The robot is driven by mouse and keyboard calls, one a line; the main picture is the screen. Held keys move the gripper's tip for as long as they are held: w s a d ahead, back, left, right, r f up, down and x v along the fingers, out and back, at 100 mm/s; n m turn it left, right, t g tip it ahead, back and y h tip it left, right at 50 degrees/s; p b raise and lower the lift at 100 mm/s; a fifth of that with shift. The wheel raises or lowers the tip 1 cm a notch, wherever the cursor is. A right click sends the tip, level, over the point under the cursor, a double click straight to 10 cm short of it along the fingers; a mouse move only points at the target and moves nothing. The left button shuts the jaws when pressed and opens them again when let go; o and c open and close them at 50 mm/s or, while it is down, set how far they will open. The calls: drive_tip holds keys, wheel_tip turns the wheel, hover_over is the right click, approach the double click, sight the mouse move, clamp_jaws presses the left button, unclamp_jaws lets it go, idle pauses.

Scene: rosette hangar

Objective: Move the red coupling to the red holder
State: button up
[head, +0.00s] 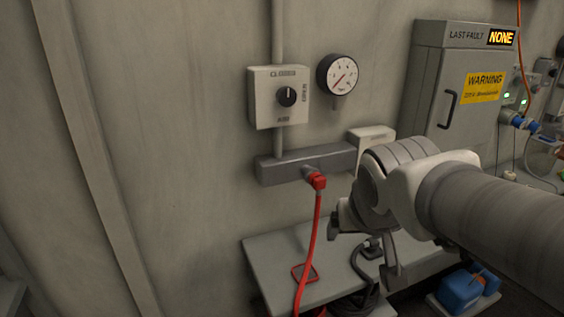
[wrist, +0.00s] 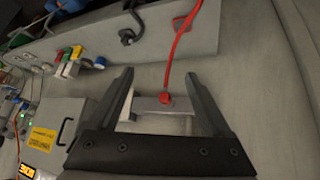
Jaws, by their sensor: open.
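The red coupling (head: 317,180) is plugged onto the grey manifold (head: 275,170) on the wall, and a red hose hangs from it down to the shelf. In the wrist view the coupling (wrist: 166,99) appears between my two fingers, with its hose running up the picture. The red holder (head: 305,273) looks like a red square outline on the shelf, partly crossed by the hose; it also shows in the wrist view (wrist: 178,22). My gripper (head: 364,256) is open and empty, to the right of the coupling and lower in the head view, apart from it.
The shelf (head: 262,262) also carries a black coupling with a coiled black hose (head: 368,272). Above the manifold are a knob box (head: 280,97) and a gauge (head: 337,75). A grey cabinet (head: 461,85) stands out at right. A blue object (head: 463,290) sits low at right. Wall left of the manifold is clear.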

drive_tip(key=w+d+f+m+t, duration=0.1)
drive_tip(key=w+f+m, duration=0.15)
drive_tip(key=w, duration=0.35)
drive_tip(key=w+f+m+t, duration=0.1)
drive_tip(key=w+f, duration=0.2)
drive_tip(key=w, duration=0.3)
drive_tip(key=m+t+y+b, duration=0.1)
drive_tip(key=m+t+y, duration=0.65)
drive_tip(key=m, duration=0.25)
approach(321, 185)
drive_tip(key=w, duration=0.1)
drive_tip(key=shift+w+a+f+t+h, duration=0.15)
drive_tip(key=shift+a+f+t+h, duration=0.05)
drive_tip(key=shift+a+t+h, duration=0.2)
drive_tip(key=shift+w, duration=0.1)
drive_tip(key=shift+b+x, duration=1.3)
drive_tip(key=shift+x, duration=3.15)
drive_tip(key=shift+a+p, duration=0.1)
drive_tip(key=shift+p, duration=0.25)
